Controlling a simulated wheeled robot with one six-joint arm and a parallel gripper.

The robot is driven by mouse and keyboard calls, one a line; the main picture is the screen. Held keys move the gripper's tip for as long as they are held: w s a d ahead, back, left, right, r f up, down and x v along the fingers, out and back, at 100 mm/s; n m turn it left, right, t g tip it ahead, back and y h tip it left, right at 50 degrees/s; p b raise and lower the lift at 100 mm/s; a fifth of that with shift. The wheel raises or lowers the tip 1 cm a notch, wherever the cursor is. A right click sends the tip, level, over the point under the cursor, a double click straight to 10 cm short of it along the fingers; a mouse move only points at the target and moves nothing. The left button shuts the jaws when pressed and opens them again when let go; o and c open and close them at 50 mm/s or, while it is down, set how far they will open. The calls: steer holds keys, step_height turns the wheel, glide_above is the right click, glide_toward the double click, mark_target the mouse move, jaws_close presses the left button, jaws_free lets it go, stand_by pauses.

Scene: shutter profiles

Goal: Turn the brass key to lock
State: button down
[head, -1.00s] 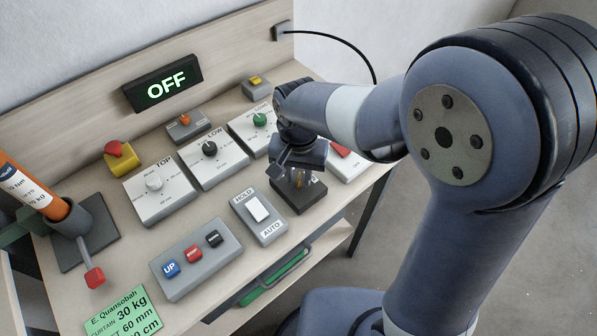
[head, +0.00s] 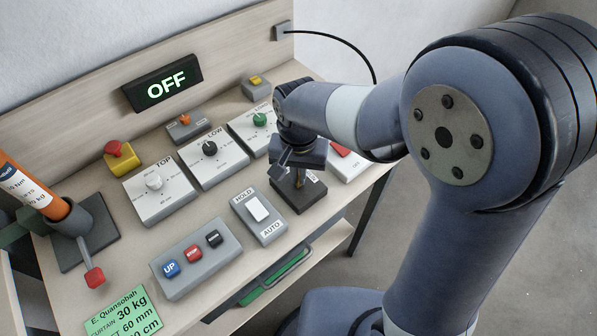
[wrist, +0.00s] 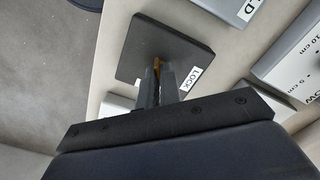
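The brass key (wrist: 156,64) stands on a dark square key-switch block (wrist: 178,42). The block (head: 298,202) is at the right front of the panel in the head view. My gripper (wrist: 165,80) points down over the block. Its two fingers are close together with the key between them, so it is shut on the key. In the head view my gripper (head: 299,180) hides most of the key. A white LOCK label (wrist: 191,83) lies on the block beside the fingers. The key's exact angle cannot be told.
A HOLD/AUTO rocker box (head: 259,216) stands just left of the block. Dial boxes (head: 210,160) stand behind, and a box with a red switch (head: 345,162) is at the right. A display (head: 163,83) reads OFF. The table's front edge is close by.

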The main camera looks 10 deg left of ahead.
steer(key=n, duration=0.5)
steer(key=shift+n, duration=2.3)
steer(key=c, duration=1.6)
jaws_free()
steer(key=shift+r, duration=0.1)
step_height(320, 180, up, 11)
steer(key=shift+f, duration=0.15)
